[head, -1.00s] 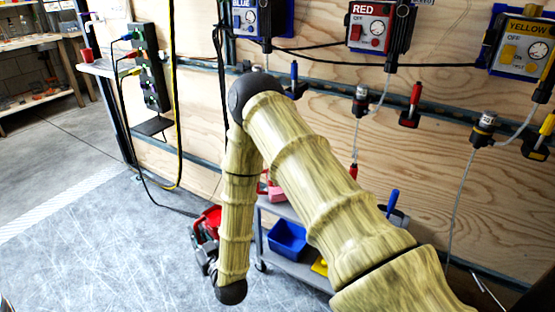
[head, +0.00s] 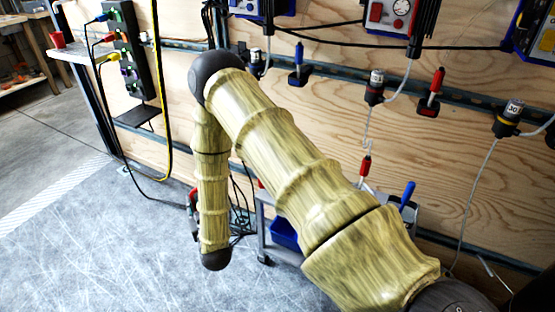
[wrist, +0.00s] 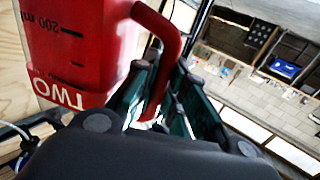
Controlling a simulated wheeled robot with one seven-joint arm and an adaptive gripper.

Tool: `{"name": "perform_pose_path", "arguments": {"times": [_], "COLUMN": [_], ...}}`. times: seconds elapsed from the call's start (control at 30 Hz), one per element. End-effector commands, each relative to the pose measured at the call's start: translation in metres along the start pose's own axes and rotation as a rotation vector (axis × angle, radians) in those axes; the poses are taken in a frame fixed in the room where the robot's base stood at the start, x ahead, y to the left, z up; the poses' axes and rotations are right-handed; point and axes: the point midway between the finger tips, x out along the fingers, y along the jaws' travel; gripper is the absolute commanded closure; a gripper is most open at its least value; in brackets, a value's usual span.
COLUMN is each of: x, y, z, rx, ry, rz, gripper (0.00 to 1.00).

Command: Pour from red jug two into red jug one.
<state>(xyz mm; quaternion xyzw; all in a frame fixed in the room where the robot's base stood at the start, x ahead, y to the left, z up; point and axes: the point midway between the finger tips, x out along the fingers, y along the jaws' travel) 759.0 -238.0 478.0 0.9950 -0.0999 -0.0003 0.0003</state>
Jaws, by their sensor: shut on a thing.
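Red jug two (wrist: 80,45) fills the upper left of the wrist view, with a "TWO" label and volume marks. Its red handle (wrist: 172,60) lies between the fingers of my gripper (wrist: 158,95), which is shut on it. In the head view my bamboo-patterned arm hides nearly all of the gripper and jug; only a red sliver (head: 193,197) shows left of the forearm. The label reads upside down in the wrist view, but I cannot tell the jug's tilt. I cannot make out red jug one; my arm covers part of the cart.
A grey cart (head: 263,243) with a blue bin (head: 285,234) stands against the plywood wall behind my arm. Control boxes, including a red one (head: 392,14), and hanging cables line the wall. A red cup-like thing (head: 57,40) sits on a left shelf. Floor at left is clear.

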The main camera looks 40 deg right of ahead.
Motion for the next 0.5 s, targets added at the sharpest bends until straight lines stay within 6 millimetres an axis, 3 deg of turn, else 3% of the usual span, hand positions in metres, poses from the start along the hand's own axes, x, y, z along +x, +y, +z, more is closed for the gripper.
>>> {"name": "perform_pose_path", "arguments": {"times": [0.2,0.5], "x": [0.022,0.046], "y": [0.033,0.064], "z": [-0.003,-0.011], "rx": [-0.002,-0.001], "ry": [0.004,0.004], "rz": [0.139,0.312], "gripper": [1.0,1.0]}}
